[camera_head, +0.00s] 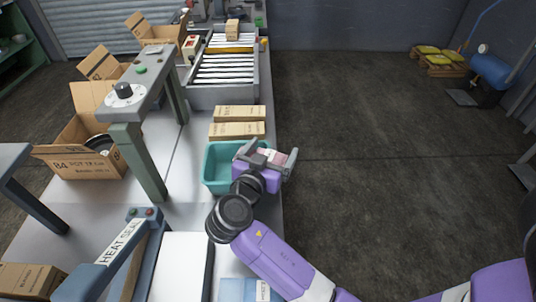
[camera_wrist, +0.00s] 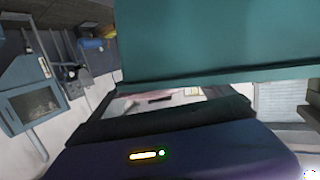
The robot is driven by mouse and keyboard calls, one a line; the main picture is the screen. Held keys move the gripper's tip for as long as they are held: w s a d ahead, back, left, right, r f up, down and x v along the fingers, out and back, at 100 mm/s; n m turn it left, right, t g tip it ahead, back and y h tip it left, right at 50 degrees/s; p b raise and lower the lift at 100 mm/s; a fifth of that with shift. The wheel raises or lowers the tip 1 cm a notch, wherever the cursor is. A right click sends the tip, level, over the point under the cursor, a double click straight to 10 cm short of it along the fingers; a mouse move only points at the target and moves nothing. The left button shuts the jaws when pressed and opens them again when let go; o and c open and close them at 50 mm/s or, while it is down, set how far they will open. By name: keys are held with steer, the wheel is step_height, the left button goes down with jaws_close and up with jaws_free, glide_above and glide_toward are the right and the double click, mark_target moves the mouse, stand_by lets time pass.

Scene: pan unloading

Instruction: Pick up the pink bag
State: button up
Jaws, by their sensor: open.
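A pale pink item (camera_head: 270,157), which looks like the pink bag, shows between the fingers of my gripper (camera_head: 267,156) in the head view. The gripper is open; I cannot tell whether the fingers touch the item. My gripper is beside the right wall of a teal bin (camera_head: 221,186), near the table's right edge. In the wrist view, the teal bin wall (camera_wrist: 220,40) fills the top, and a narrow pale pink patch (camera_wrist: 150,96) shows above the dark edge of my gripper. The bag's full outline is hidden.
Brown boxes (camera_head: 238,130) lie behind the bin, before a roller conveyor (camera_head: 226,70). A grey-green stand (camera_head: 136,150) and an open carton (camera_head: 82,165) are left. A heat sealer (camera_head: 118,260) and blue packet (camera_head: 240,289) are in front.

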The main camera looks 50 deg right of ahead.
steer(key=shift+w+d+f, duration=0.1)
steer(key=shift+d, duration=0.3)
steer(key=shift+c, duration=0.2)
steer(key=c, duration=1.7)
steer(key=shift+o, duration=0.2)
